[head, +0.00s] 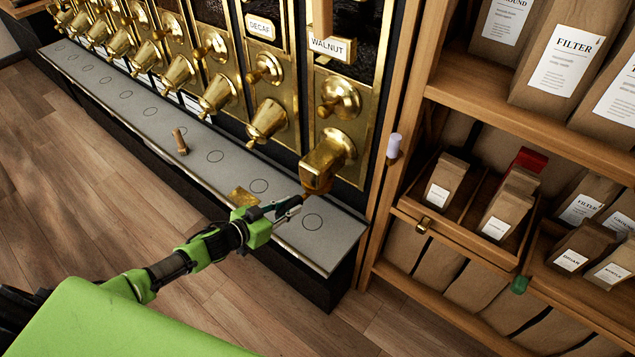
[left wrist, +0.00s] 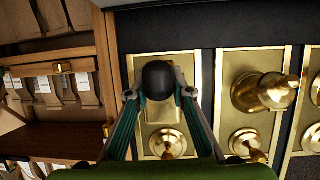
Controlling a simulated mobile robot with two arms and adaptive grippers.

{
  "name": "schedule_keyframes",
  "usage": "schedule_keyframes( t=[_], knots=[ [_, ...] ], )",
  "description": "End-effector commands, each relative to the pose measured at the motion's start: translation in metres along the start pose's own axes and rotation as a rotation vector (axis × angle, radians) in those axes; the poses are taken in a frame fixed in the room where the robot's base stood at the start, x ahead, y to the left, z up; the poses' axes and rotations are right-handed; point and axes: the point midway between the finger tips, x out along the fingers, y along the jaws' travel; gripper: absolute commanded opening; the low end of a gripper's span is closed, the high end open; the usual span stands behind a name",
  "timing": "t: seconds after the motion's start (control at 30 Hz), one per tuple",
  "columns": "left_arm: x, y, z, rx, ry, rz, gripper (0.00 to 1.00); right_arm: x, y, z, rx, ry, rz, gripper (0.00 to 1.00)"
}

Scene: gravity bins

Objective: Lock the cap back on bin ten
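The bin at the right end of the row, labelled WALNUT (head: 328,47), has a brass knob (head: 340,98) and a boxy brass spout (head: 330,160) pointing down. My left gripper (head: 296,203) is just below and left of the spout's lower end in the head view. In the left wrist view, the left gripper's fingertips (left wrist: 159,92) are apart on either side of a dark round shape (left wrist: 158,78) in front of the brass plate. Contact cannot be told. A flat brass piece (head: 242,197) lies on the ledge beside the gripper. I cannot identify a loose cap. My right gripper is not seen.
The grey ledge (head: 215,156) with ring marks runs under the bins, and a small cork-coloured piece (head: 180,142) stands on it. The neighbouring bin's spout (head: 267,122) is close on the left. A wooden shelf (head: 470,95) with paper bags stands at right.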

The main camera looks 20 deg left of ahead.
Motion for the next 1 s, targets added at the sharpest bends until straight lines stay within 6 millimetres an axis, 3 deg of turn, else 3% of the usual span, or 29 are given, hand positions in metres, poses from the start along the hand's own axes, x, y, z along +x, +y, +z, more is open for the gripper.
schedule_keyframes(
  t=[0.03, 0.07, 0.53, 1.0],
  knots=[
    [0.0, 0.0, -0.002, 0.0, 0.003, 0.001, 0.34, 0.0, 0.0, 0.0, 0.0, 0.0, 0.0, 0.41],
    [0.0, 0.0, -0.002, 0.0, 0.003, 0.001, 0.41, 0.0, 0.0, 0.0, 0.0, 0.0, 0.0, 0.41],
    [-0.008, 0.0, 0.002, -0.001, -0.002, -0.001, 0.41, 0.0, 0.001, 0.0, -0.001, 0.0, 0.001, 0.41],
    [-0.089, 0.001, 0.001, -0.001, -0.002, 0.001, 0.41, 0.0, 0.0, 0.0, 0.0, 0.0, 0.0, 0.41]
  ],
)
